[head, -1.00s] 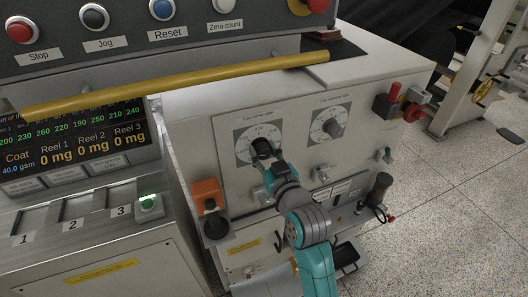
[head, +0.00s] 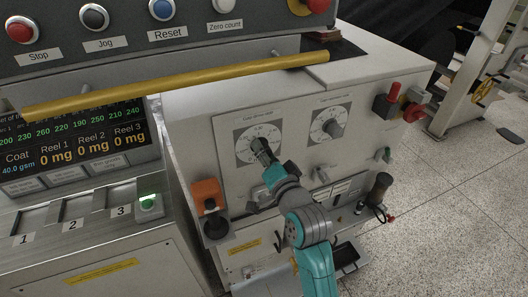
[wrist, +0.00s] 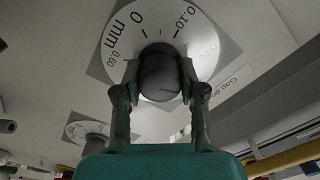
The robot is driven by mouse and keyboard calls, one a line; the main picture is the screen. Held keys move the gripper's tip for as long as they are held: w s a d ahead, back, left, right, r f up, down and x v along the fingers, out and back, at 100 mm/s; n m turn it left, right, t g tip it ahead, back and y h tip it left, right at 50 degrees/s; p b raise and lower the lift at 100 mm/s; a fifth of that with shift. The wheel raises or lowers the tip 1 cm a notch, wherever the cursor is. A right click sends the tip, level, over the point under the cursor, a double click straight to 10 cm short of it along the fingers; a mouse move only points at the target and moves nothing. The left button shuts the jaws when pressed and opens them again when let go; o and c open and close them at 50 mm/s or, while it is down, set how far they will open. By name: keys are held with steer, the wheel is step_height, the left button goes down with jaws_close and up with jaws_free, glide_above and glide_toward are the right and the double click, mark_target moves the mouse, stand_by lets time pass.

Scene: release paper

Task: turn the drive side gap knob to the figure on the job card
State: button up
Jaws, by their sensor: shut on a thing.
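The drive side gap knob (wrist: 160,76) is dark and round, at the middle of a white dial (wrist: 124,32) marked 0 mm, 0.10 and 0.60. A partly cut-off label beside it reads "Gap dri". My gripper (wrist: 160,88) has one finger on each side of the knob and is shut on it. In the head view, my gripper (head: 263,150) is at the left dial (head: 245,141) and hides the knob there. The knob's pointer setting cannot be read clearly. I cannot make out a job card with a readable figure.
A second dial with a grey knob (head: 333,128) is to the right on the same panel. A yellow rail (head: 180,83) runs above, and a red-handled part (head: 393,94) is at the right.

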steer(key=m, duration=0.4)
steer(key=shift+m, duration=2.2)
steer(key=o, duration=1.1)
steer(key=shift+o, duration=0.2)
steer(key=v, duration=1.2)
steer(key=shift+d, duration=0.1)
